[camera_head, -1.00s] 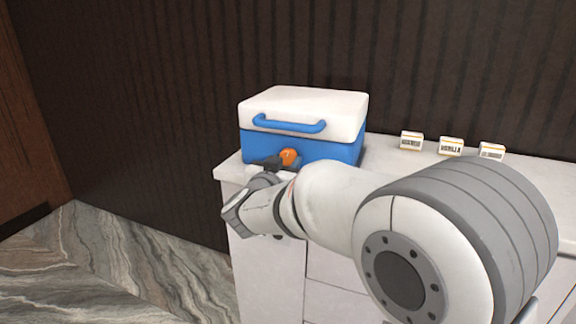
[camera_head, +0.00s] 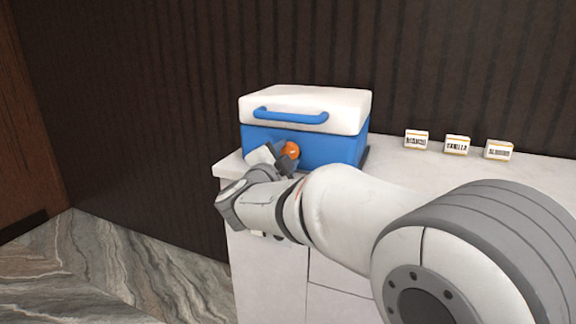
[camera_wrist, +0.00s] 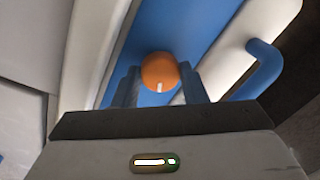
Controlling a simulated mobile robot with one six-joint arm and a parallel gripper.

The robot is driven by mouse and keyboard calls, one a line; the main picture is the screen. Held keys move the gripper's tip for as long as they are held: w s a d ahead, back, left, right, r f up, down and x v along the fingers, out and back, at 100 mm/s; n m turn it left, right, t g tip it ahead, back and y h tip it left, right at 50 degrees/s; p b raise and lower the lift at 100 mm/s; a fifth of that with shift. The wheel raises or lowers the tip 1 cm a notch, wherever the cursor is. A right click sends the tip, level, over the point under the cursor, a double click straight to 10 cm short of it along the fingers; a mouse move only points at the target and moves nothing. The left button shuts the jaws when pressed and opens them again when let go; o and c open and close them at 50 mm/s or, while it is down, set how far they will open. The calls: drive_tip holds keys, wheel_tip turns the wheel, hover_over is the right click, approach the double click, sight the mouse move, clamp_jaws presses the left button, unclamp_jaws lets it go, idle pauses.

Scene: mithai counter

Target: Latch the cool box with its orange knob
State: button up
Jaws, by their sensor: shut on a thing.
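The cool box (camera_head: 345,149) stands on the white counter, blue below with a white lid (camera_head: 345,98) that lies closed on top. A blue handle (camera_head: 290,115) runs along the lid's front. The round orange knob (camera_head: 292,150) is on the blue front face; in the wrist view the knob (camera_wrist: 160,72) shows a short white mark pointing toward the gripper body. My gripper (camera_wrist: 160,88) has one dark finger on each side of the knob and is shut on it. In the head view my gripper (camera_head: 284,155) partly covers the knob.
Several small labelled boxes, one of them reading vanilla (camera_head: 457,146), stand on the counter (camera_head: 400,168) to the right of the cool box. A dark ribbed wall is close behind. The floor is open at the left.

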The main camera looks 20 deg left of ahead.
drive_tip(key=shift+a+m+b, duration=0.1)
drive_tip(key=shift+m+b, duration=1.2)
drive_tip(key=shift+m, duration=1.1)
drive_tip(key=o, duration=1)
drive_tip(key=s, duration=0.2)
drive_tip(key=s+p, duration=0.1)
drive_tip(key=s, duration=0.2)
drive_tip(key=s+p, duration=0.1)
drive_tip(key=s, duration=0.1)
drive_tip(key=shift+s+a+f, duration=0.2)
drive_tip(key=shift+s+a, duration=0.05)
drive_tip(key=shift+s, duration=0.15)
